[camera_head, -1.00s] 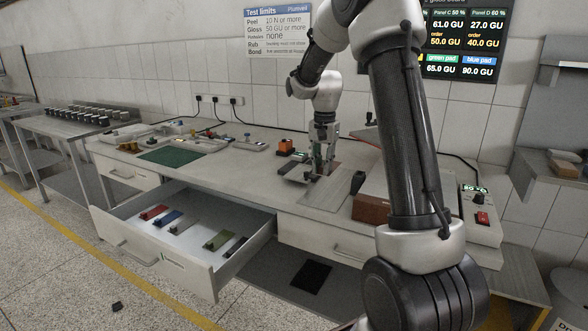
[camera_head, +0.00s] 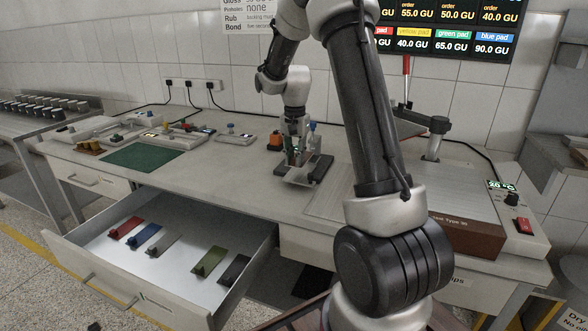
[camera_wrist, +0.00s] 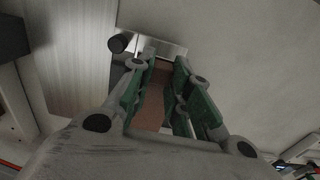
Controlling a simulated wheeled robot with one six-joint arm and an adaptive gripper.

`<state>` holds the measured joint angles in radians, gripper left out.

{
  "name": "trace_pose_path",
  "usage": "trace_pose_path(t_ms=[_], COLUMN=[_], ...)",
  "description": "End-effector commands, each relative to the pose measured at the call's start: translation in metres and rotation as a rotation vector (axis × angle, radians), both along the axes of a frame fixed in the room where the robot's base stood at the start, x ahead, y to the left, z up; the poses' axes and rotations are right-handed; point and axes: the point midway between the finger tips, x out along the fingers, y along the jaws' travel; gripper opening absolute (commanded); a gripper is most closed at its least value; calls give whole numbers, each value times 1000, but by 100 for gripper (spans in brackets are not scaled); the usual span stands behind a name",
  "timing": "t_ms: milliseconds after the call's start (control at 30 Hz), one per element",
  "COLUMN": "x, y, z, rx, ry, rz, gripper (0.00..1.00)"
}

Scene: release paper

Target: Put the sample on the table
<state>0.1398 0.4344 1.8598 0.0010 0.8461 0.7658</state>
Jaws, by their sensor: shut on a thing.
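My gripper (camera_head: 297,150) points down over the bench top, close above a small grey device with dark edges (camera_head: 318,172). In the wrist view, the green-padded fingers (camera_wrist: 162,75) are shut on a flat brownish piece, seemingly the sample (camera_wrist: 152,105). A shiny grey plate (camera_wrist: 170,48) and a black knob (camera_wrist: 118,43) lie just past the fingertips. I cannot tell whether the sample touches the device. The table (camera_head: 235,170) is a pale bench.
An open drawer (camera_head: 190,290) with several coloured pads juts out at the front. A box with a brown front (camera_head: 470,238) and a control unit (camera_head: 523,225) stand right. Bench is bare before the gripper.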

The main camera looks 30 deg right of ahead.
Motion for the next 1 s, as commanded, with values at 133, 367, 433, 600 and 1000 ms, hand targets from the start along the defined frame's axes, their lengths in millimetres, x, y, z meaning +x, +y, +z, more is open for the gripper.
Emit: trace_pose_path(t_ms=[133, 367, 433, 600, 1000], x=[0, 0, 0, 0, 0], y=[0, 0, 0, 0, 0], z=[-13, -44, -47, -46, -48], rx=[0, 0, 0, 0, -1], ry=[1, 1, 0, -1, -1], rz=[0, 0, 0, 0, 0], gripper=[0, 0, 0, 0, 41])
